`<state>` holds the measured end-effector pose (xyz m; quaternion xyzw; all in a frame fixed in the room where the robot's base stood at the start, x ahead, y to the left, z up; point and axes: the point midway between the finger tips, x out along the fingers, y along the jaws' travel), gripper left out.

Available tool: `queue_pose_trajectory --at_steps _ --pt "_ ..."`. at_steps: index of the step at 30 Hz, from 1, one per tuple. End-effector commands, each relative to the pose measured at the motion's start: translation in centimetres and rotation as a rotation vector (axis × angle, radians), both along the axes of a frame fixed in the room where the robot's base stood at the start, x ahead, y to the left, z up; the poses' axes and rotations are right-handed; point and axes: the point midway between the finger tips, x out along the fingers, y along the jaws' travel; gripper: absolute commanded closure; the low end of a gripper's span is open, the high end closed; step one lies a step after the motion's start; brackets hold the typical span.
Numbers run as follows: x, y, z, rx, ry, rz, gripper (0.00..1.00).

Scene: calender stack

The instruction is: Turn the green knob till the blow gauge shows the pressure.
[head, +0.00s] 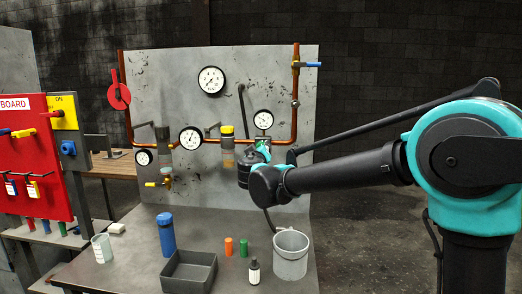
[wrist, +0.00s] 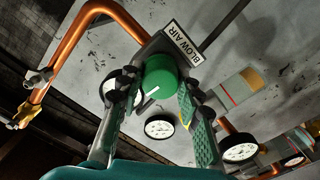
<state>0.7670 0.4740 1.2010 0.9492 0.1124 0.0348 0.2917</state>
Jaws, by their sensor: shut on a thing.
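The green knob (wrist: 157,72) sits beside a plate reading BLOW AIR (wrist: 183,47) in the wrist view. My gripper (wrist: 157,87) is shut on the knob, one finger on each side. In the head view my gripper (head: 262,152) is at the right of the grey panel and hides most of the knob. A small round gauge (head: 263,118) is just above it, likely the blow gauge; its needle is too small to read. In the wrist view a gauge (wrist: 120,85) is partly hidden behind the left finger.
Other gauges (head: 211,80) (head: 191,138) and copper pipes (head: 296,90) are on the panel. A blue-handled valve (head: 312,64) is at top right. The bench below holds a grey bucket (head: 290,262), a dark tray (head: 188,277) and a blue bottle (head: 167,234).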

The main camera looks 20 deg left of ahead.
Motion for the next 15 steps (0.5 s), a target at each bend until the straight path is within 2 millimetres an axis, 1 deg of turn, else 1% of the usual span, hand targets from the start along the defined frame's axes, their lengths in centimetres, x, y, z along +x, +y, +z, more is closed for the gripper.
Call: queue_pose_trajectory --at_steps 6,15 --pt "-0.04 -0.10 -0.12 0.179 0.045 -0.001 0.94" --pt "-0.04 -0.12 -0.14 0.355 0.087 -0.001 0.94"
